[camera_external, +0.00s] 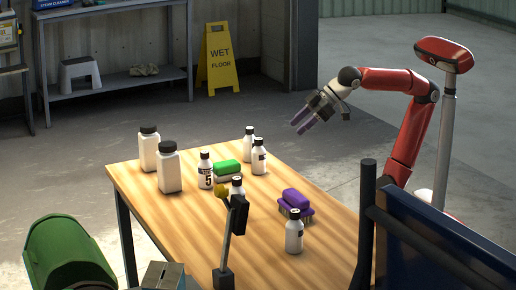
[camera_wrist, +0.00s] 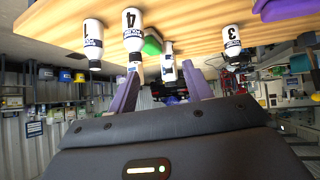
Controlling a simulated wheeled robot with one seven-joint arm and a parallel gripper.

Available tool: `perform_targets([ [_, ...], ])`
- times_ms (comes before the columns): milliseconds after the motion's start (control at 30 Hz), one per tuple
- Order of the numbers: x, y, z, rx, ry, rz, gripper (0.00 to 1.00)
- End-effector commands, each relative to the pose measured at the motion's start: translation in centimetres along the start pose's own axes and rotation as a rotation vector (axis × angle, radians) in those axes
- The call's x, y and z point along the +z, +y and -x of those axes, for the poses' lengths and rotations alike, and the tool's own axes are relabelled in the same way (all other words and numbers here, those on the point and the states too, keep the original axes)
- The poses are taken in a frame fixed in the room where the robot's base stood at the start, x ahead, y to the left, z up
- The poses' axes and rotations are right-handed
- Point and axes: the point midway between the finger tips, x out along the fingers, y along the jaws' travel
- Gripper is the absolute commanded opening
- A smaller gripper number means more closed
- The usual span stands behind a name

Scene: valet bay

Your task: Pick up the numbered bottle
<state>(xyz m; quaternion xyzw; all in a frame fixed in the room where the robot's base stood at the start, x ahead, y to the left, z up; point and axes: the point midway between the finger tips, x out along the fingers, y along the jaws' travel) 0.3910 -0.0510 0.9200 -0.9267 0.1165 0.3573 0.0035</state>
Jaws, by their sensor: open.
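Several small white bottles with black caps stand on the wooden table (camera_external: 152,196). One bottle marked 5 (camera_external: 206,172) is beside a green-topped brush (camera_external: 227,168). Others are two bottles behind (camera_external: 249,143) (camera_external: 259,160), one partly hidden by a lamp-like stand (camera_external: 237,187), and one at the front (camera_external: 294,236). In the wrist view, which appears upside down, bottles show a 4 (camera_wrist: 132,30), a 3 (camera_wrist: 231,40) and what looks like a 1 (camera_wrist: 92,40); a fourth bottle (camera_wrist: 168,60) has no readable number. My gripper (camera_external: 302,122) is open, empty and raised beyond the table's far edge.
Two larger white bottles (camera_external: 148,150) (camera_external: 168,172) stand at the table's left. A purple brush (camera_external: 296,200) lies near the right. The black stand (camera_external: 224,277) rises at the front. A green bin (camera_external: 65,255) and dark blue panel (camera_external: 440,260) flank the table.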

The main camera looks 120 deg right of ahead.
Motion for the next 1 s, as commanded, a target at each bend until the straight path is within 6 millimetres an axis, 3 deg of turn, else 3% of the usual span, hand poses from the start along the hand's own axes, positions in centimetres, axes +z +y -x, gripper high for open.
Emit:
perform_targets([
  [233, -9.0, -0.1, -6.5, 0.029, 0.353, -0.012, 0.5],
  [333, -12.8, -2.1, -9.2, -0.049, 0.522, 0.021, 0.5],
  [467, -15.5, -6.3, -12.3, -0.238, 0.68, 0.087, 0.5],
  [567, -15.7, -9.9, -14.2, -0.417, 0.736, 0.139, 0.5],
  [733, -13.8, -14.6, -16.3, -0.692, 0.731, 0.2, 0.5],
  [833, -12.4, -16.1, -17.0, -0.795, 0.708, 0.218, 0.5],
  [1000, -9.8, -16.3, -19.2, -0.784, 0.713, 0.215, 0.5],
])
